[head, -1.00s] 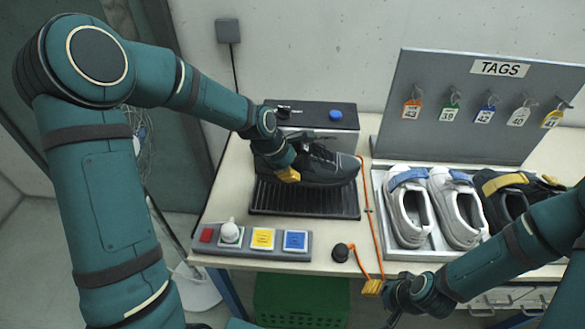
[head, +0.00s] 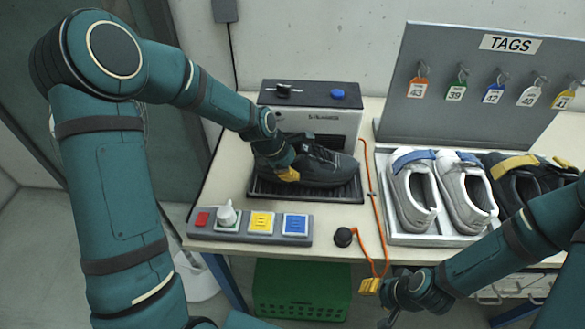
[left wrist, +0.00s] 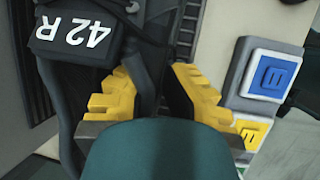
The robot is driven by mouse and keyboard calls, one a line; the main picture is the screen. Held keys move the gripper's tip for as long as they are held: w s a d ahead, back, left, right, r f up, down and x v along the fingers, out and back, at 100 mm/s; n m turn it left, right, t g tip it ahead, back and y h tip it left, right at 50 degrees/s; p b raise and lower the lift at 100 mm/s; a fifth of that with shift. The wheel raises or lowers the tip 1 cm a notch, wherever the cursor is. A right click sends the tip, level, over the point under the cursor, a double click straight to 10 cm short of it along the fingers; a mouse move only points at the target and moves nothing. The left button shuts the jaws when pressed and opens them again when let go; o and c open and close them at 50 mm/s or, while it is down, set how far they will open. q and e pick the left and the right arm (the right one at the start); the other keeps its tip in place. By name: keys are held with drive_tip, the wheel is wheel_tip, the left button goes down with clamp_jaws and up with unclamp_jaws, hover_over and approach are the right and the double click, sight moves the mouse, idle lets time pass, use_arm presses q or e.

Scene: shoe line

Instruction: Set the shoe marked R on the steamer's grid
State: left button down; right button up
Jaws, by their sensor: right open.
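The dark shoe (head: 325,168) lies lengthwise over the ribbed black grid (head: 352,194) of the steamer (head: 315,119), toe to the right, and appears to rest on it. In the left wrist view its tongue (left wrist: 70,40) reads "42 R". Exact finger contact is partly hidden. My right gripper (head: 370,286) is open and empty at the table's front edge.
A button strip (head: 222,236) lies in front of the grid. A tray (head: 395,235) with several shoes stands right, before the TAGS board (head: 450,110). A green crate (head: 300,288) sits below.

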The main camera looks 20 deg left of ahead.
use_arm(q)
drive_tip(key=c, duration=1.1)
unclamp_jaws()
drive_tip(key=shift+o, duration=0.2)
drive_tip(key=v, duration=1.2)
drive_tip(key=shift+s, duration=0.1)
